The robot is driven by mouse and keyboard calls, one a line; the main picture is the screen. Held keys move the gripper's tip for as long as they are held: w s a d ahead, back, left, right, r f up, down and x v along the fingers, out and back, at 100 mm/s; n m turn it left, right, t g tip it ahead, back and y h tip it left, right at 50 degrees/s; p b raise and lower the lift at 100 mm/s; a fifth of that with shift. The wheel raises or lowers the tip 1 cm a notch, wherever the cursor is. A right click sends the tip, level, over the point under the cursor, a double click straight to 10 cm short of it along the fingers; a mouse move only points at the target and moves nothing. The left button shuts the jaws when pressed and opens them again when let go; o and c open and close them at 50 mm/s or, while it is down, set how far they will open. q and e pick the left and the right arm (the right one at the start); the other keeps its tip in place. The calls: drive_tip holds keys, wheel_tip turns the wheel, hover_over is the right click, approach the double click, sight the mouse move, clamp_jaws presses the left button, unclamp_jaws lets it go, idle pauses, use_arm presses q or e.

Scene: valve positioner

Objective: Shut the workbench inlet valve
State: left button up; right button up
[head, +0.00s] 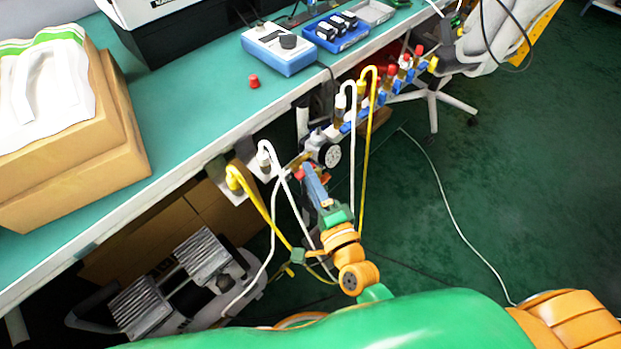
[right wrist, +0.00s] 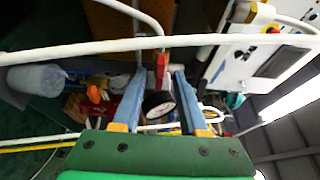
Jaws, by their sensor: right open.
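My right gripper (head: 311,174) is at the front edge of the workbench, its blue fingers pointing at the pipework under the edge. In the right wrist view the gripper (right wrist: 159,74) is open. A slim red handle (right wrist: 161,66), which looks like the valve handle, shows between its fingertips; I cannot tell whether they touch it. A small red part (head: 299,174) also shows beside the fingertips in the head view, with the valve body mostly hidden. A round pressure gauge (head: 332,156) is just beyond; it shows between the fingers in the wrist view (right wrist: 158,103). My left gripper is not in view.
White hoses (head: 352,130) and yellow hoses (head: 368,140) loop around the gripper. A white hose (right wrist: 90,47) crosses the wrist view. The workbench (head: 190,95) carries a cardboard box (head: 75,170) and a blue-white device (head: 280,48). Floor (head: 450,180) at right is mostly clear.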

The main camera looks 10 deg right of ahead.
drive_tip(key=shift+c, duration=0.2)
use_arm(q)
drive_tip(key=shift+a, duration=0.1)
use_arm(e)
clamp_jaws()
